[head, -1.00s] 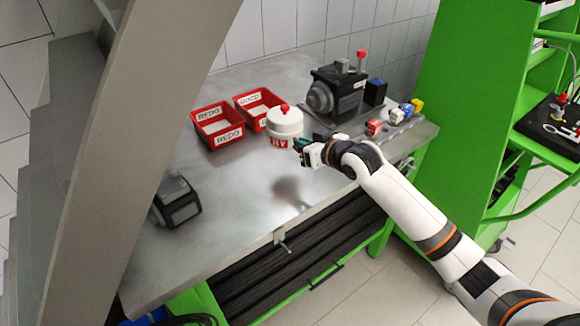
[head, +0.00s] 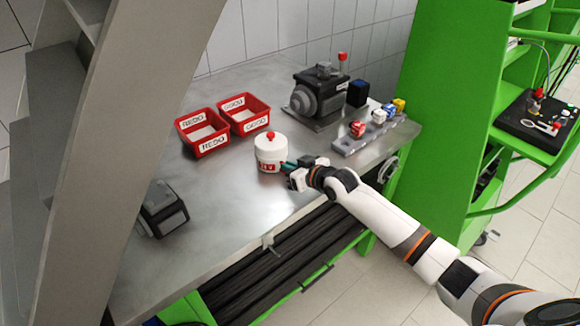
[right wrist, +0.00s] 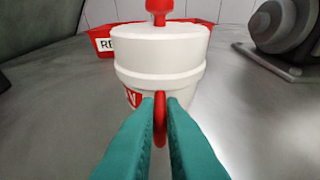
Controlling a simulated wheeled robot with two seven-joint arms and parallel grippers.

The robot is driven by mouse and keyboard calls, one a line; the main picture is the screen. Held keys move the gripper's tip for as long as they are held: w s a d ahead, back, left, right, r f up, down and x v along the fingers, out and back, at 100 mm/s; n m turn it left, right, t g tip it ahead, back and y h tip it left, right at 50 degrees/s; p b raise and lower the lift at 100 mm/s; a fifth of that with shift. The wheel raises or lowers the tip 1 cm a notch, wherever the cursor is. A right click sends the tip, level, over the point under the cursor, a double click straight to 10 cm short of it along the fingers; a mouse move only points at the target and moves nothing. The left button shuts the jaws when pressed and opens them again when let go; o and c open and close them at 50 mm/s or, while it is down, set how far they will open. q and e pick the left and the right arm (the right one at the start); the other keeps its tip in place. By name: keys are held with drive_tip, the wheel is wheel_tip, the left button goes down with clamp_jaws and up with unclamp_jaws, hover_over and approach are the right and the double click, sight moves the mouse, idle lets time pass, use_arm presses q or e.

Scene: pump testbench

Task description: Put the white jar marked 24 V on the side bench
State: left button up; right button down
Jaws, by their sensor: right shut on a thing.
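The white jar (head: 270,146) has a red knob on its lid and a red label, partly hidden by the gripper. It stands upright at or just above the grey metal bench top (head: 232,200), in front of the red bins. My right gripper (head: 287,167) is at the jar's near right side. In the right wrist view its teal fingers (right wrist: 160,125) are shut on the red handle (right wrist: 160,115) of the jar (right wrist: 160,55). The label shows only in part there, and I cannot read it. My left gripper is not in view.
Red bins marked REDO (head: 203,130) and GOOD (head: 244,112) stand behind the jar. A dark pump (head: 318,92) and a rack (head: 365,138) with small coloured parts are to the right. A black device (head: 155,208) lies left. Bench top in front is clear.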

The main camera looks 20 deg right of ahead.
drive_tip(key=c, duration=1.5)
unclamp_jaws()
drive_tip(key=shift+c, duration=0.2)
drive_tip(key=shift+s, duration=0.15)
drive_tip(key=v, duration=1.1)
drive_tip(key=shift+s+d+r+b, duration=0.2)
drive_tip(key=shift+s+b, duration=0.1)
drive_tip(key=shift+b, duration=0.15)
